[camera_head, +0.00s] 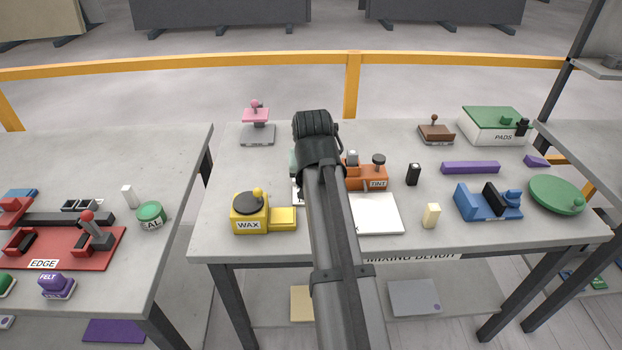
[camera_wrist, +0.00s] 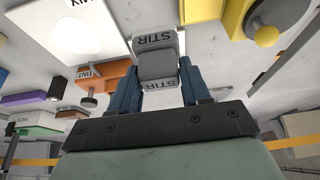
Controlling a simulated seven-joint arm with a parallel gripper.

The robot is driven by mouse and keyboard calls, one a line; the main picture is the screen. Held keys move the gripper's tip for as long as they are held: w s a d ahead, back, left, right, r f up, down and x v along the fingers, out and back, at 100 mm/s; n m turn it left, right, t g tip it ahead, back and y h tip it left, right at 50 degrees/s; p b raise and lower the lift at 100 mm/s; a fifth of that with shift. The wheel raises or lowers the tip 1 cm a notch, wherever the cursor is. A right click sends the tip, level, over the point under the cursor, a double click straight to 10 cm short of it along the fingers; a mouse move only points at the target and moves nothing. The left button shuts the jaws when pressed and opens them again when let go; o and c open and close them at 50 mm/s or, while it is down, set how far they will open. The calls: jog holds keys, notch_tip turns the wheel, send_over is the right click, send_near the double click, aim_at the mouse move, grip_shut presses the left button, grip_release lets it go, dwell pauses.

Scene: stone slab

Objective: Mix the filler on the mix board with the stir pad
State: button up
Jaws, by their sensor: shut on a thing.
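My gripper (camera_wrist: 158,72) is shut on the stir pad (camera_wrist: 157,60), a grey block with white STIR labels, held between the two blue fingers in the wrist view. The white mix board (camera_wrist: 62,28), marked MIX, lies to the left of the pad in that view. In the head view, the mix board (camera_head: 376,213) shows to the right of my arm, which partly covers it. My arm hides the fingers and pad there. I cannot tell how high the pad is. No filler can be made out on the board's visible part.
The yellow WAX station (camera_head: 249,213) stands left of my arm. The orange TINT station (camera_head: 370,175) is behind the board. A small cream block (camera_head: 431,215) and a blue holder (camera_head: 487,201) stand to the right. Bare bench shows at the front left.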

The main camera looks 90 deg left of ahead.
jog(key=w+m, duration=0.1)
jog(key=w, duration=1.2)
jog(key=w+m, duration=0.1)
jog(key=w, duration=0.6)
jog(key=shift+w+f+m+t, duration=0.3)
jog(key=shift+w+f, duration=0.05)
jog(key=shift+c, duration=0.2)
jog(key=shift+s+a+n, duration=0.25)
jog(key=shift+s+n, duration=0.35)
jog(key=shift+n, duration=0.7)
jog(key=shift+f, duration=0.15)
jog(key=shift+f, duration=2.85)
jog(key=shift+f, duration=1)
